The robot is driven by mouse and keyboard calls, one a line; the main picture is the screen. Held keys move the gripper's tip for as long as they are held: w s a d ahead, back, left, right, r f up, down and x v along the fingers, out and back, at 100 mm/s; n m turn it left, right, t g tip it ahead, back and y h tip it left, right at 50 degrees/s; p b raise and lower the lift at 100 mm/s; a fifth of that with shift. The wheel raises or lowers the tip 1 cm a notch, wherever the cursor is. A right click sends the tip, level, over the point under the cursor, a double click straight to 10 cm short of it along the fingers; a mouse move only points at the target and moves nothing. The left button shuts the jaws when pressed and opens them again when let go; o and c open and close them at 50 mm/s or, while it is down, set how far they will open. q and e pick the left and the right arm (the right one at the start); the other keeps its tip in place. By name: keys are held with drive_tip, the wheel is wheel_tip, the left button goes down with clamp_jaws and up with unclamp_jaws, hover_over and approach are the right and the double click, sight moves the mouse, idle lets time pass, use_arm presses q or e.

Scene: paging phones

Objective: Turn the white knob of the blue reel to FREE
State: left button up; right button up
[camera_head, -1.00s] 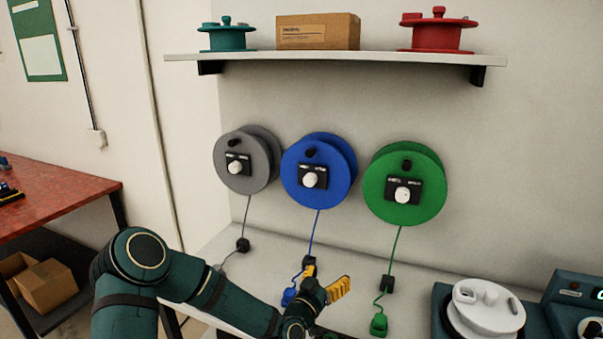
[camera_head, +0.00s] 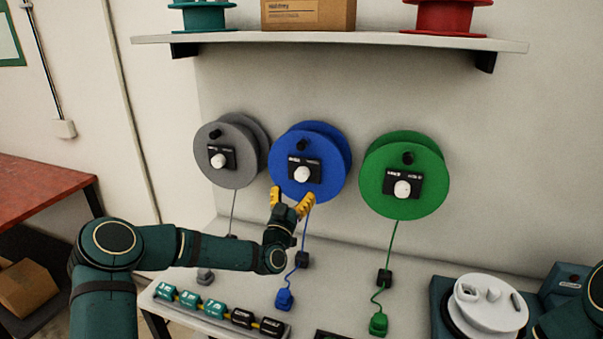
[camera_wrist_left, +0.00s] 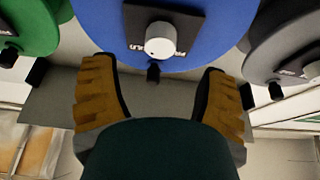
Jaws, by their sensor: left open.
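The blue reel (camera_head: 328,178) hangs on the wall between the grey and green reels. Its white knob (camera_head: 302,174) sits on a black label plate on the reel's face. My left gripper (camera_head: 292,198) is open and empty, just below the knob, with its yellow fingers pointing up. In the left wrist view the blue reel (camera_wrist_left: 100,22) fills the top, and its white knob (camera_wrist_left: 160,40) lies beyond and between the open fingers, apart from both. The plate's lettering is too small or cut off to read. My right gripper is not in view.
The grey reel (camera_head: 246,160) and green reel (camera_head: 410,145) flank the blue one, each with a white knob. A blue cord hangs behind my gripper to a blue plug (camera_head: 285,299). A shelf (camera_head: 330,41) runs above. Teal and black blocks lie on the bench.

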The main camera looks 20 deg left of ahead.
sight(301, 176)
use_arm(q)
drive_tip(key=x, duration=0.7)
drive_tip(key=shift+w+r, duration=0.1)
drive_tip(key=shift+w, duration=0.25)
drive_tip(key=c, duration=1.2)
